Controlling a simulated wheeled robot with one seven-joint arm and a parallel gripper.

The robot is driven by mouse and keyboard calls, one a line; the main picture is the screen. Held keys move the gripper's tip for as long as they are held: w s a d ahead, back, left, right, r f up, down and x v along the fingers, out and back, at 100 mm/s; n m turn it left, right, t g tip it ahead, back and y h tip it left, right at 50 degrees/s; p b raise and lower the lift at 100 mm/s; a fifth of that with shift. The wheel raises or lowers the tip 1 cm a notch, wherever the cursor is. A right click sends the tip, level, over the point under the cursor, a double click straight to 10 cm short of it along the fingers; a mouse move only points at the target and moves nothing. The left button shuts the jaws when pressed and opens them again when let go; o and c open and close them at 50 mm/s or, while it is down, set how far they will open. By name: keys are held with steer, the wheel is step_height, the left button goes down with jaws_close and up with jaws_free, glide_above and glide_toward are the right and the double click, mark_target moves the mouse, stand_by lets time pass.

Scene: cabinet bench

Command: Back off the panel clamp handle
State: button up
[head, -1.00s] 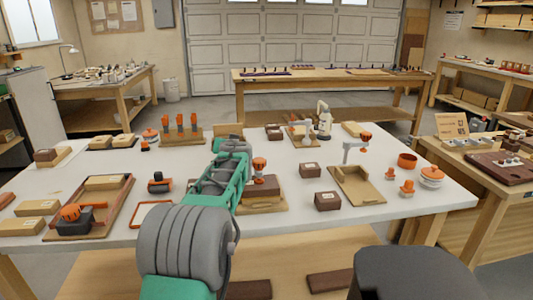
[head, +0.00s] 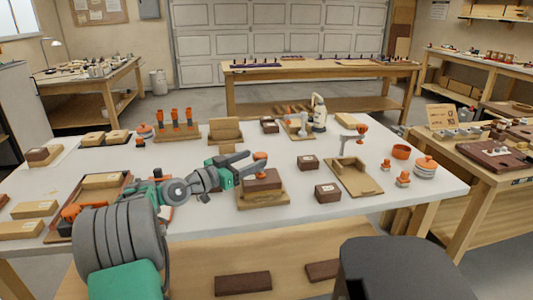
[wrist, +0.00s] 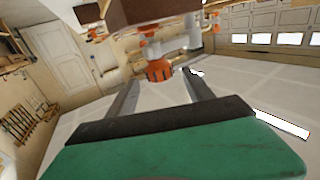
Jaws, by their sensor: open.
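The panel clamp handle (head: 261,156) is an orange knob above a dark brown block (head: 262,181), which sits on a light wooden base (head: 265,200) near the middle of the bench. My gripper (head: 254,161) reaches it from the left, with its fingers apart. In the upside-down wrist view, the ribbed orange handle (wrist: 158,70) shows between the open fingertips, and the block (wrist: 155,10) is at the top edge. I cannot tell whether a finger touches the handle. My gripper hides part of the clamp in the head view.
Right of it stands a wooden tray (head: 365,183) with a grey post and orange knob. Brown blocks (head: 327,192) lie between them. An upright wooden holder (head: 225,131) is behind my gripper. Orange pots (head: 425,167) stand at the right edge.

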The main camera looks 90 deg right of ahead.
steer(key=x, duration=0.7)
steer(key=shift+f, duration=0.1)
jaws_close()
stand_by(0.4)
